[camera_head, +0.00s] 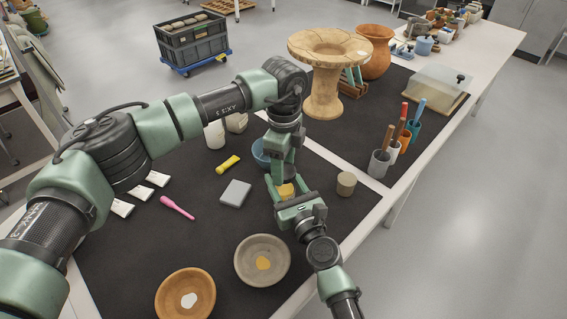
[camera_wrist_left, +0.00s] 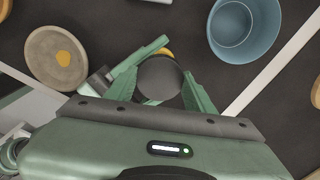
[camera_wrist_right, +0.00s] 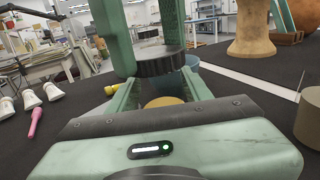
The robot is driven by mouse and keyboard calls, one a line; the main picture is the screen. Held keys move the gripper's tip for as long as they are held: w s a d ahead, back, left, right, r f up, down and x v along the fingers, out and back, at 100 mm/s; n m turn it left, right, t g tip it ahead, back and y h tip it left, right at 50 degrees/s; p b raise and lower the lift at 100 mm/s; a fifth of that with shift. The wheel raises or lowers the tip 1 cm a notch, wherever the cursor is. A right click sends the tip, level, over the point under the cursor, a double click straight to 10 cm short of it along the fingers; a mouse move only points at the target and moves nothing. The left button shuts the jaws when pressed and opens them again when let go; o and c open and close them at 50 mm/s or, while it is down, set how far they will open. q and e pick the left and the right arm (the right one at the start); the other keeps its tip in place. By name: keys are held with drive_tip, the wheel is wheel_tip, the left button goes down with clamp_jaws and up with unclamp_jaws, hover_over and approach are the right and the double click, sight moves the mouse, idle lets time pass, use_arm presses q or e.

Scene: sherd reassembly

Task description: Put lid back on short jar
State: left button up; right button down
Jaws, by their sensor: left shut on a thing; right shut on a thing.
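My left gripper (camera_head: 281,180) points down and is shut on a dark round lid with a ridged edge, which shows in the left wrist view (camera_wrist_left: 160,78) and the right wrist view (camera_wrist_right: 160,63). My right gripper (camera_head: 289,194) is shut on a short yellow jar (camera_head: 286,190), held from the side. In the right wrist view the lid is above the jar (camera_wrist_right: 163,102), with a gap between them. In the left wrist view the lid covers most of the jar, leaving a yellow edge (camera_wrist_left: 166,52). The lid is hidden by the fingers in the head view.
A blue bowl (camera_head: 262,152) stands just behind the grippers. A tan cylinder (camera_head: 346,183) is to the right. A grey bowl (camera_head: 262,260) and an orange bowl (camera_head: 185,295) lie nearer. A grey block (camera_head: 235,193) and pink tool (camera_head: 177,207) lie left.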

use_arm(q)
drive_tip(key=shift+f, duration=0.6)
drive_tip(key=shift+f, duration=0.15)
drive_tip(key=shift+f, duration=0.3)
